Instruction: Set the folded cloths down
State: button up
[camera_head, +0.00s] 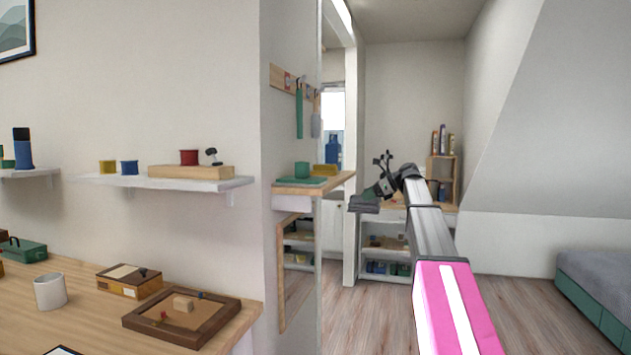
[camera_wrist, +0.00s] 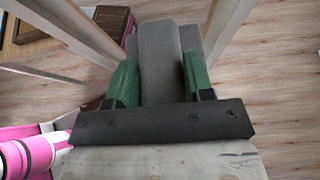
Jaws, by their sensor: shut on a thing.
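My gripper (camera_head: 374,194) is held out on my extended arm, in the middle right of the head view. It is shut on the folded cloths (camera_head: 363,204), a dark grey flat bundle hanging in the air at its end. In the wrist view the grey folded cloths (camera_wrist: 160,60) sit between the two green finger pads of my gripper (camera_wrist: 158,78). Wooden floor shows around and beyond them. The lower side of the bundle is hidden.
A small wooden wall shelf (camera_head: 340,181) with green and yellow items is just left of my gripper. A white shelving unit (camera_head: 385,241) stands behind it. A wooden desk (camera_head: 80,300) is at left, a grey bed (camera_head: 600,278) at right. Floor between is clear.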

jog(key=s+r, duration=0.6)
jog(key=r, duration=0.4)
jog(key=s+r, duration=0.6)
jog(key=r, duration=0.4)
jog(key=w+a, duration=0.3)
jog(key=a, duration=0.7)
jog(key=w+a, duration=0.3)
jog(key=a, duration=0.6)
jog(key=shift+d+f, duration=0.1)
jog(key=shift+f, duration=3.1)
jog(key=shift+f, duration=0.1)
jog(key=o, duration=1)
jog(key=shift+c, duration=0.2)
